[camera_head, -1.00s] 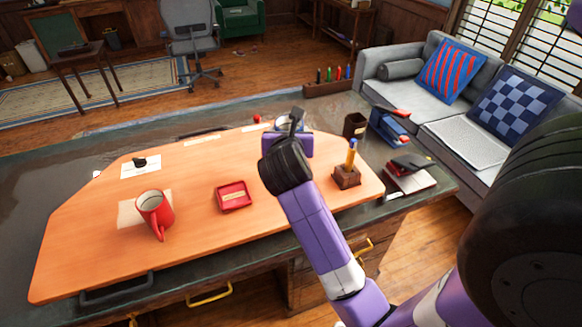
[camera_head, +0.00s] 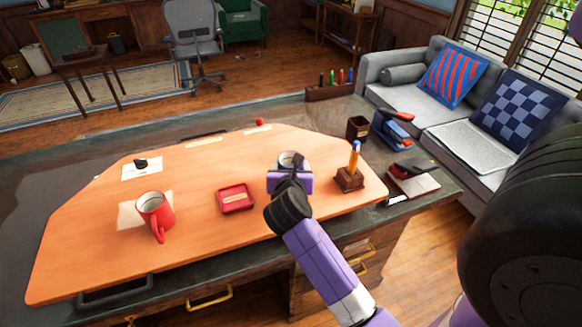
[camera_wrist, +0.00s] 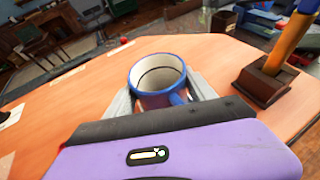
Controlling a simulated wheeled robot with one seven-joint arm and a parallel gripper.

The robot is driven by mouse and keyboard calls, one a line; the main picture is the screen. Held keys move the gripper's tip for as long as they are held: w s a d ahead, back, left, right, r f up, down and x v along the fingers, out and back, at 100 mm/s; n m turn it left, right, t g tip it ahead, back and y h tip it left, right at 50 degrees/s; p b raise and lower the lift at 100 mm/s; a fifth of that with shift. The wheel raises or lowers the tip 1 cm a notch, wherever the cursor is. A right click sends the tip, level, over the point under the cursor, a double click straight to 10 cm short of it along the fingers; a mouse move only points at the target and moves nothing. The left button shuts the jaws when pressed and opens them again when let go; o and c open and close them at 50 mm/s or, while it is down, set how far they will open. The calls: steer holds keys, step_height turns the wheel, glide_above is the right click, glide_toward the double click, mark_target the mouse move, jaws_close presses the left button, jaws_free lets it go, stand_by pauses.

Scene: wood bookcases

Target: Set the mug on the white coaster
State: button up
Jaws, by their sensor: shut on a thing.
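A mug with a blue rim and white inside (camera_wrist: 158,73) is between the two pale fingers of my gripper (camera_wrist: 162,98), which is shut on it. The mug looks upright; its handle points toward the gripper's palm. In the head view, its rim (camera_head: 291,158) shows just beyond my purple gripper (camera_head: 290,181). Its base is hidden, so I cannot tell its height over the desk.
A red mug (camera_head: 156,211) stands on a beige square (camera_head: 128,215) at left. A red tray (camera_head: 236,199) lies between it and my gripper. A wooden pen holder (camera_head: 349,181) stands close on the right. The orange desk top (camera_head: 195,165) is clear between the white square and my gripper.

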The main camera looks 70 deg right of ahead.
steer(key=o, duration=1.7)
steer(key=shift+f, duration=0.1)
